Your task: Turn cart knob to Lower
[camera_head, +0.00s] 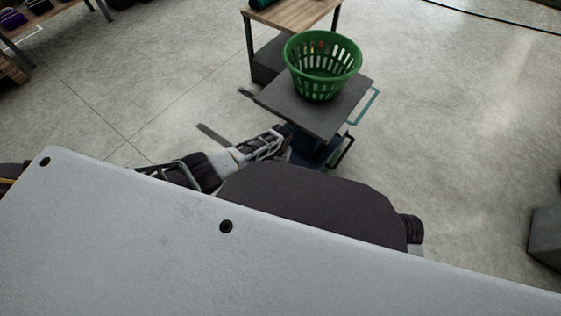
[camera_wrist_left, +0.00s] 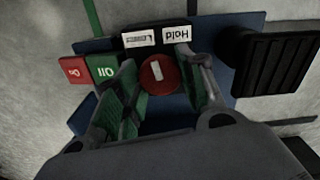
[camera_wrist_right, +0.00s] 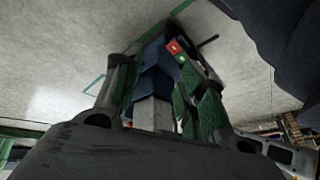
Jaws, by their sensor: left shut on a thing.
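The cart's round red knob (camera_wrist_left: 160,74) with a white pointer mark is in the left wrist view, on a blue panel (camera_wrist_left: 228,22). My left gripper (camera_wrist_left: 163,85) has a finger on each side of the knob and is shut on it. Above the knob are a "Hold" label (camera_wrist_left: 176,34) and a second label (camera_wrist_left: 139,38) that I cannot read. The cart (camera_head: 318,105) stands ahead in the head view, where my left gripper (camera_head: 277,139) reaches its near side. My right gripper (camera_wrist_right: 160,95) is open and empty, with the cart beyond it.
A green button (camera_wrist_left: 103,70) and a red button (camera_wrist_left: 74,70) sit left of the knob. A green basket (camera_head: 322,66) stands on the cart's dark top. A wooden table (camera_head: 297,14) is behind the cart.

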